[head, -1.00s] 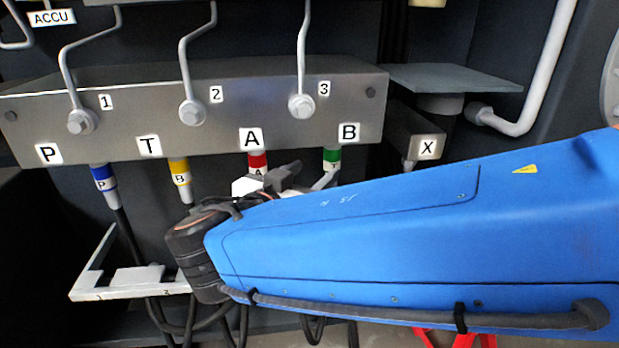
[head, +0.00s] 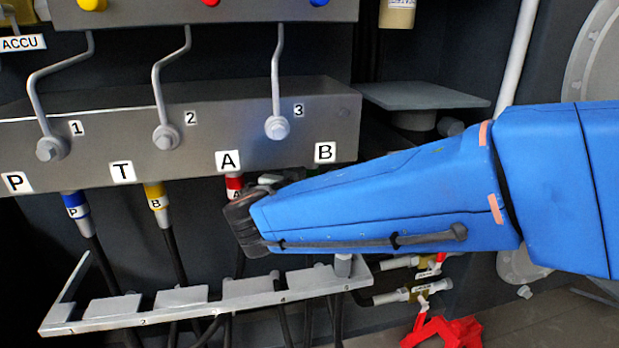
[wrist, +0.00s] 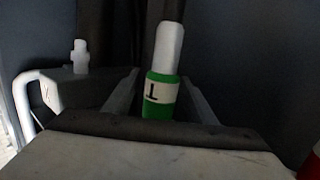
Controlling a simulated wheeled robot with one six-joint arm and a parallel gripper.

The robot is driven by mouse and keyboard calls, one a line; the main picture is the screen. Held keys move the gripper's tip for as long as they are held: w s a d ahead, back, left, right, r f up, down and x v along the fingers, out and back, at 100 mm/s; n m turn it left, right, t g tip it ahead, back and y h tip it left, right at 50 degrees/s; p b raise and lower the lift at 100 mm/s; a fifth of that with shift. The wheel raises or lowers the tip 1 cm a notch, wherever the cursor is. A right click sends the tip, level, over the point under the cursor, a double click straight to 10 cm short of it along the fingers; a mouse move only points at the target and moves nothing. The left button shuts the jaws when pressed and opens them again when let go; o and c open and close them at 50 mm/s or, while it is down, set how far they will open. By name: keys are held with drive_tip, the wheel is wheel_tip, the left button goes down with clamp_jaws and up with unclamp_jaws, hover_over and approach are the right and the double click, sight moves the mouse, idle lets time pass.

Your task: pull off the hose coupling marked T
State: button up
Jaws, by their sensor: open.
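The coupling marked T is green with a white label (wrist: 160,95) and shows in the wrist view, with a pale stem at its upper end. My gripper (wrist: 160,90) is open, with one finger on each side of that coupling and a visible gap at both sides. I cannot tell how deep it sits between the fingers. In the head view my arm hides this coupling and most of my gripper, below port B (head: 325,152). Under port T (head: 122,172) hangs a yellow coupling (head: 156,200) marked B instead.
A red coupling (head: 235,187) under port A is close to my wrist. A blue coupling (head: 75,205) marked P hangs at the left. A numbered grey rack (head: 205,300) runs below with hoses behind it. Three levers cross the block above.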

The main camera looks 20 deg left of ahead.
drive_tip(key=shift+w, duration=0.35)
clamp_jaws()
drive_tip(key=c, duration=1)
unclamp_jaws()
drive_tip(key=shift+c, duration=0.2)
clamp_jaws()
drive_tip(key=shift+f, duration=0.1)
drive_tip(key=shift+f, duration=0.15)
drive_tip(key=shift+f, duration=2.05)
drive_tip(key=shift+f, duration=0.1)
